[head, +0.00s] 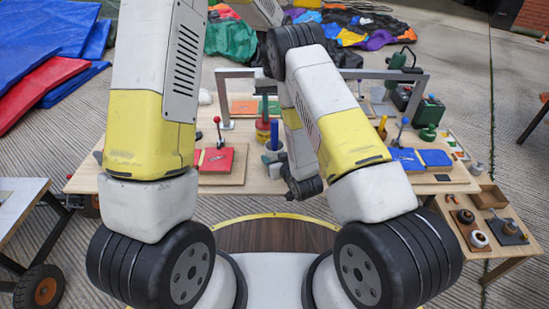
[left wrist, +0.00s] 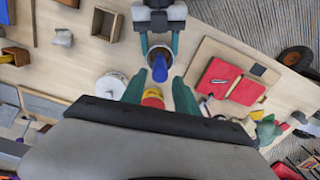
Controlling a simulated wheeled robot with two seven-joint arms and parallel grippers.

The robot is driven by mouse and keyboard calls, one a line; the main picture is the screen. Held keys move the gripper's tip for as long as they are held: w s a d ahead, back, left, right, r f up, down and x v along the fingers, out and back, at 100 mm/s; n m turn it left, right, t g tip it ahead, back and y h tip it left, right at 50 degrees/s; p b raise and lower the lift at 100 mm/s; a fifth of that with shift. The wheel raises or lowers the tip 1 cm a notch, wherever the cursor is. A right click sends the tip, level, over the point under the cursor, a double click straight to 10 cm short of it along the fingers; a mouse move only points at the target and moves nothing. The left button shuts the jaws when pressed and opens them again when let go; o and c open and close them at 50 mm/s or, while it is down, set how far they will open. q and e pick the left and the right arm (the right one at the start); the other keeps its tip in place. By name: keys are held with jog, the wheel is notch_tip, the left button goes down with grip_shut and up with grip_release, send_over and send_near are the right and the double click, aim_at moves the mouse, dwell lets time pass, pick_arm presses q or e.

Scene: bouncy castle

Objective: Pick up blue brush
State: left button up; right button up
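The blue brush (left wrist: 160,68) stands handle-up in a round grey holder in the left wrist view. Its blue handle (head: 274,134) also shows in the head view near the table's middle. My left gripper (left wrist: 160,86) is open, with one teal finger on each side just short of the brush; nothing is held. In the head view it is mostly hidden behind the right arm. My right gripper (left wrist: 160,43) comes in from the opposite side, its teal fingers apart around the holder's near edge. Whether they touch it I cannot tell.
A grey frame (head: 394,76) spans the table behind. The two arms crowd the middle.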

aim_at(275, 136)
pick_arm(q)
jog(key=shift+o, duration=0.4)
jog(key=shift+o, duration=1.1)
jog(key=shift+r, duration=0.1)
jog(key=m, duration=0.1)
jog(key=r+m, duration=0.1)
jog(key=d+m, duration=0.1)
jog(key=shift+w+r, duration=0.3)
jog(key=shift+r, duration=0.05)
jog(key=shift+f, duration=0.25)
notch_tip(275, 136, down, 6)
jog(key=shift+r, duration=0.1)
jog(key=shift+s+a+f, duration=0.1)
jog(key=shift+a+f, duration=0.05)
jog(key=shift+f, duration=0.75)
jog(key=shift+s+a+f, duration=0.1)
jog(key=shift+a+f, duration=0.1)
jog(key=shift+f, duration=0.7)
jog(key=shift+a+f, duration=0.15)
jog(key=shift+f, duration=0.75)
grip_shut()
